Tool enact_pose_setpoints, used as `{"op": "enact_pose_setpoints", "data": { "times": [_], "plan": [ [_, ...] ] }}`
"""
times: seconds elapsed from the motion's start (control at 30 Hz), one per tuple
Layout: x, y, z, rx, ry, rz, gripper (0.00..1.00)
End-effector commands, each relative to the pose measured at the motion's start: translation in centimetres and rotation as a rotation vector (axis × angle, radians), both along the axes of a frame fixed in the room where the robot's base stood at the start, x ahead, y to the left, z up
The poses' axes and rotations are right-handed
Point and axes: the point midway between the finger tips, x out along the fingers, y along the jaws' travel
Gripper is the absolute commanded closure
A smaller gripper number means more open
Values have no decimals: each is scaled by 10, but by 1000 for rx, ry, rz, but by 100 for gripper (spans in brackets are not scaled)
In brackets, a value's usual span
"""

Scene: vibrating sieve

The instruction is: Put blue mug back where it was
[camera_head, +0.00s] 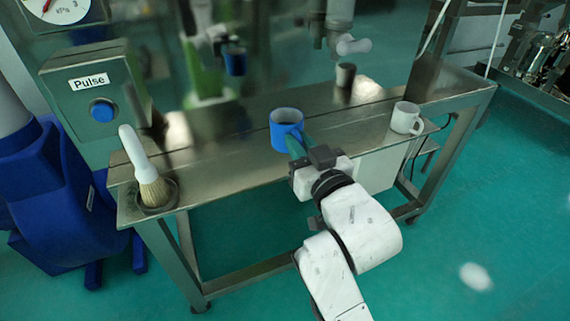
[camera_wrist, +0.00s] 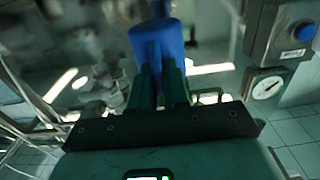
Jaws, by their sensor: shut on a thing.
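The blue mug (camera_head: 287,128) is upright at the middle of the steel bench (camera_head: 232,157), at or just above its top; I cannot tell whether it touches. My gripper (camera_head: 297,144) is shut on the mug from the front right. In the wrist view the blue mug (camera_wrist: 155,45) is between the two green fingers of my gripper (camera_wrist: 161,82).
A white mug (camera_head: 406,117) stands on the bench to the right. A brush (camera_head: 146,168) with a white handle stands in a round holder at the left end. A control box labelled Pulse (camera_head: 96,92) with a blue button is at the back left. The bench is clear between brush and blue mug.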

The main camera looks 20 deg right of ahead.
Motion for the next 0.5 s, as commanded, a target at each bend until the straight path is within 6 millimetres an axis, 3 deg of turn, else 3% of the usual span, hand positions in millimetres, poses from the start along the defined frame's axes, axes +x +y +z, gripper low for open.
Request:
{"op": "enact_pose_setpoints", "data": {
  "times": [0.2,0.5],
  "plan": [
    [31,4,-39,-1,2,-1,100],
    [48,7,-61,0,2,0,100]
  ]
}}
